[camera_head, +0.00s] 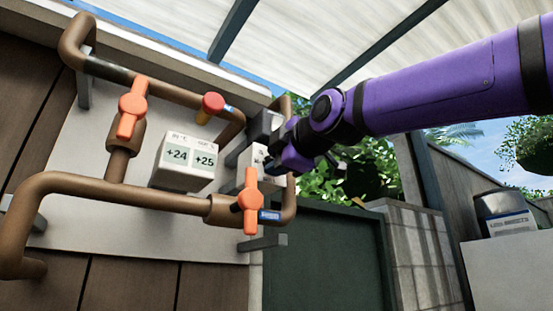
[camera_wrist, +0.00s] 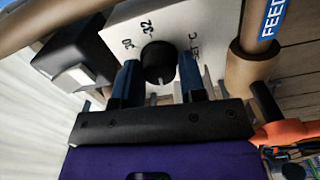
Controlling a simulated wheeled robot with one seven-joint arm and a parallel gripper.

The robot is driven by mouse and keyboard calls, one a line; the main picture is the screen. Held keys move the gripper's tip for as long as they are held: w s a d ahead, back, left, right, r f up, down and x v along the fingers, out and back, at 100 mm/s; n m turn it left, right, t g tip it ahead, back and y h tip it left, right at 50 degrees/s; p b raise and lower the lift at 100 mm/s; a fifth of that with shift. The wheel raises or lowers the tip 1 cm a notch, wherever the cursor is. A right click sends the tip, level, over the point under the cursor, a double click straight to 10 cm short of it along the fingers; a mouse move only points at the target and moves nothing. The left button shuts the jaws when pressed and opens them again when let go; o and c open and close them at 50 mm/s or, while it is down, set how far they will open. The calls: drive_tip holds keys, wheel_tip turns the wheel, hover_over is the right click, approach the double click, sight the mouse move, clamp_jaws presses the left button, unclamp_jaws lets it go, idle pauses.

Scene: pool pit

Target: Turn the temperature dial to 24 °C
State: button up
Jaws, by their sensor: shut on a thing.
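The temperature dial is a round black knob (camera_wrist: 158,57) on a white plate (camera_wrist: 190,25) in the wrist view. The plate shows 30 and 32 and part of a "SET °C" label; other marks are hidden. My gripper (camera_wrist: 160,66) has its two blue fingers on either side of the knob, shut on it. In the head view my gripper (camera_head: 284,160) is at the white dial box (camera_head: 257,156), hiding much of its face. A white display box (camera_head: 184,162) to the left reads +24 and +25; its small captions are hard to read.
Brown pipes (camera_head: 120,193) run around the dial and display. An orange valve handle (camera_head: 250,201) stands just below the dial box, another orange handle (camera_head: 131,107) at the left. A red knob (camera_head: 213,103) is above. A dark box (camera_wrist: 75,52) adjoins the dial plate.

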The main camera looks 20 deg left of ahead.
drive_tip(key=shift+n, duration=0.6)
drive_tip(key=shift+f+n, duration=0.1)
drive_tip(key=shift+n, duration=0.2)
drive_tip(key=o, duration=0.9)
drive_tip(key=v, duration=1.1)
drive_tip(key=shift+w, duration=0.1)
